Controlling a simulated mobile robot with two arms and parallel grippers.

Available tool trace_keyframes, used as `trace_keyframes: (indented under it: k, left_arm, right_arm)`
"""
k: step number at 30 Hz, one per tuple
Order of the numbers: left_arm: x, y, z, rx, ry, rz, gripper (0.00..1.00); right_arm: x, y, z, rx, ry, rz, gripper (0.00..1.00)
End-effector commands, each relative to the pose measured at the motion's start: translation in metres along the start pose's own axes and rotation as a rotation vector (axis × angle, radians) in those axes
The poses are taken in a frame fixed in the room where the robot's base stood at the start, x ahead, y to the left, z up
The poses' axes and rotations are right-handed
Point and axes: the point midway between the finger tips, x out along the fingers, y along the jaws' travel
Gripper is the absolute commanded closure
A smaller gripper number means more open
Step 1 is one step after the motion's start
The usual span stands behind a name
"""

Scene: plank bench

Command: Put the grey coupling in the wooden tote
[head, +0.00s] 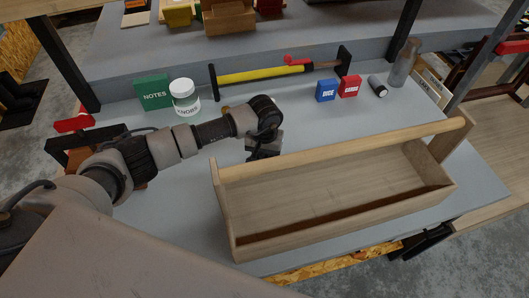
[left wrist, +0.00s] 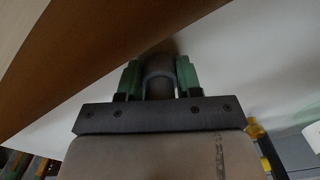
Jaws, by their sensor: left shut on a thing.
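The wooden tote (head: 340,222), an open box with a round handle bar along its top, stands at the front of the grey bench. My left gripper (head: 262,152) is just behind the tote's left part, low by the bench top. In the left wrist view my left gripper (left wrist: 159,80) has its green-padded fingers shut on the grey coupling (left wrist: 160,76), a short round piece. The tote's brown wooden side (left wrist: 95,60) fills the upper left there. I cannot make out the coupling in the head view. My right gripper is in neither view.
Behind my left arm are a green notes box (head: 153,92) and a white-lidded jar (head: 185,99).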

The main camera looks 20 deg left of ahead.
Motion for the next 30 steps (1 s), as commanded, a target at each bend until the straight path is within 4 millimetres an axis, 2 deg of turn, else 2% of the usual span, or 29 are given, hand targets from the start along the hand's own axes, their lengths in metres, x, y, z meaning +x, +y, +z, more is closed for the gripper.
trace_keyframes:
  k: [10,11,15,16,25,27,30]
  left_arm:
    - [0.004,0.0,-0.001,0.001,0.002,0.0,0.88]
    - [0.004,0.0,-0.001,0.001,0.002,0.0,0.64]
    - [0.003,0.0,0.0,0.001,0.002,0.001,0.42]
    - [0.003,0.0,0.0,0.001,0.001,0.0,0.4]
    - [0.0,0.0,0.0,0.0,0.001,0.001,0.4]
    - [-0.004,0.0,0.0,0.0,0.001,0.001,0.4]
    - [-0.017,0.0,-0.002,0.002,0.006,0.002,0.4]
  right_arm:
    - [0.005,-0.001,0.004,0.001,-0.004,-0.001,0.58]
    - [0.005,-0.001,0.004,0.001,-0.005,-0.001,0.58]
    - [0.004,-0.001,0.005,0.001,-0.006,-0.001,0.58]
    - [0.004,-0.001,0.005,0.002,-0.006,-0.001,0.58]
    - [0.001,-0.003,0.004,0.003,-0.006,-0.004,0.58]
    - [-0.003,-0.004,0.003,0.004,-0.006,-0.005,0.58]
    - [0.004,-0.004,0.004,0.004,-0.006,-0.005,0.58]
